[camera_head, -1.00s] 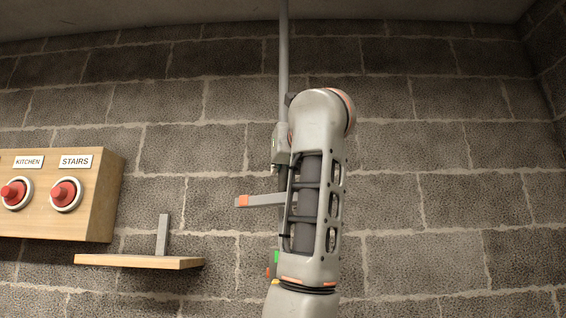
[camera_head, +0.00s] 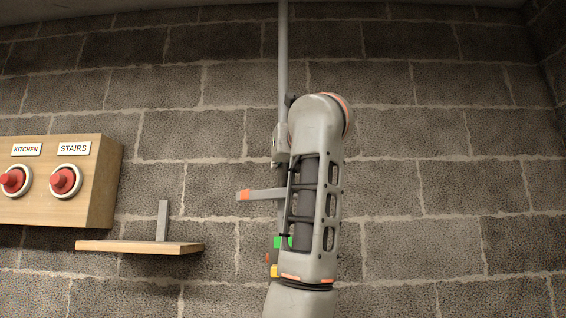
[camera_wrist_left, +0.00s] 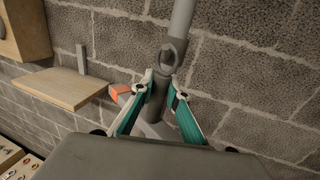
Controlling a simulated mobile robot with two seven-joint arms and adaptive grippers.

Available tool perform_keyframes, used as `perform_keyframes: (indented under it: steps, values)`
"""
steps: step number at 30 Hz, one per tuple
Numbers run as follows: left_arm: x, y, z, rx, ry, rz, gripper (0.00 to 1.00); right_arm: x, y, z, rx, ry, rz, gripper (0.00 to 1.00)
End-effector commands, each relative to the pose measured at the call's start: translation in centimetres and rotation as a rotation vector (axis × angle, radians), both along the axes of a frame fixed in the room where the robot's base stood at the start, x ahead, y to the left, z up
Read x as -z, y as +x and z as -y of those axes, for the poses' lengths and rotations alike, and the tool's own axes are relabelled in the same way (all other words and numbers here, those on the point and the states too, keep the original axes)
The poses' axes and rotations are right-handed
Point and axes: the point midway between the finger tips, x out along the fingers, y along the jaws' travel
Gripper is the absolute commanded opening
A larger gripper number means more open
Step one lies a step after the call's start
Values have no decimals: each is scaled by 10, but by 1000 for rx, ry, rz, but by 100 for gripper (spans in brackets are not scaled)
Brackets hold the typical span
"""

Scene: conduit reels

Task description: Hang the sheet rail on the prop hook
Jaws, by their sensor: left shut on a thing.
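My left gripper (camera_wrist_left: 163,84) is shut on a grey pole (camera_wrist_left: 157,98), with teal-padded fingers on both sides. The pole has a collar with a round hole just above the fingers. In the head view the upright pole (camera_head: 284,60) runs to the top of the picture, and my left arm stands in front of its lower part. A grey bar with an orange end (camera_head: 243,195) sticks out left of the arm; it also shows behind the fingers in the wrist view (camera_wrist_left: 121,92). I cannot tell which part is the sheet rail or the prop hook. My right gripper is out of view.
A wooden box (camera_head: 104,185) with red buttons labelled KITCHEN and STAIRS is on the brick wall at left. Below it is a wooden shelf (camera_head: 140,247) with a grey upright plate (camera_head: 162,220). Green and yellow pieces show beside the arm. The wall at right is clear.

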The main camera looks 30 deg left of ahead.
Motion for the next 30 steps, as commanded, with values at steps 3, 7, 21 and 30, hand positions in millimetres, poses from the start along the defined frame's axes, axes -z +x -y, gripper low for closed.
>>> perform_keyframes:
  steps: [3,7,21,30]
  values:
    - [2,1,0,1,-4,-3,0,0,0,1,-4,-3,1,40]
    - [3,1,0,1,-5,-3,0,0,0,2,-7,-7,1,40]
    - [2,1,0,1,-4,-3,34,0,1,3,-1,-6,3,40]
    - [2,-9,13,4,-3,-1,34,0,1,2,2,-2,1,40]
